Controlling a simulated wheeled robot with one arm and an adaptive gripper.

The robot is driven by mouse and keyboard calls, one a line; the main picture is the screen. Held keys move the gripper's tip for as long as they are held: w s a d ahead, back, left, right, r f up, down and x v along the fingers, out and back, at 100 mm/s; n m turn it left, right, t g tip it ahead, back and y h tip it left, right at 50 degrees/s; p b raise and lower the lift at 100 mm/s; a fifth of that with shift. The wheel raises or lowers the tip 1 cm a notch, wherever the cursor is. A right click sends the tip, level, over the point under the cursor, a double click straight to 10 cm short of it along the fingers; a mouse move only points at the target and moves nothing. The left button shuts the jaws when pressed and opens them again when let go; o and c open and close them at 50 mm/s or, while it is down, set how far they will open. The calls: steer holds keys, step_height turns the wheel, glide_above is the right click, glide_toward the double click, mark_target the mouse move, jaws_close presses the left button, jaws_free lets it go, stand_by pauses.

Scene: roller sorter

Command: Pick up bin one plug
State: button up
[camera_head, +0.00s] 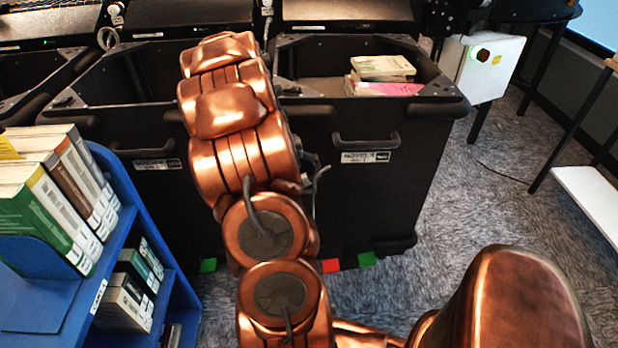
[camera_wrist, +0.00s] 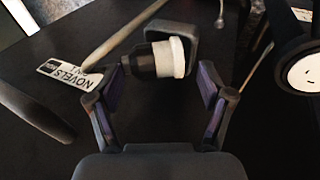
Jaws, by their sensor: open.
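The plug (camera_wrist: 168,58), with a black body and a white ring, shows in the wrist view just beyond my fingertips, roughly centred between them. A dark square loop (camera_wrist: 190,35) stands right behind it. My gripper (camera_wrist: 161,84) is open, with one finger on each side and a gap between each finger and the plug. I see no contact.
A black bin (camera_head: 440,125) with books (camera_head: 385,67) stands behind my arm, another bin (camera_head: 105,122) to its left. A blue shelf (camera_head: 150,225) with books is close at left. A white box (camera_head: 487,62) is at right. Carpet (camera_head: 480,215) is clear at right.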

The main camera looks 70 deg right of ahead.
steer(key=shift+s+d+f, duration=0.1)
steer(key=shift+f, duration=0.15)
steer(key=c, duration=1.4)
steer(key=shift+r, duration=0.1)
steer(key=shift+w+a+r, duration=0.2)
steer(key=shift+w, duration=0.1)
steer(key=w+a+r, duration=0.2)
steer(key=w+a, duration=0.1)
steer(key=w+a+r, duration=0.5)
steer(key=w+a, duration=0.1)
steer(key=shift+w+a+r+b, duration=0.2)
steer(key=shift+w+b, duration=0.05)
steer(key=shift+b, duration=0.05)
steer(key=shift+c, duration=0.6)
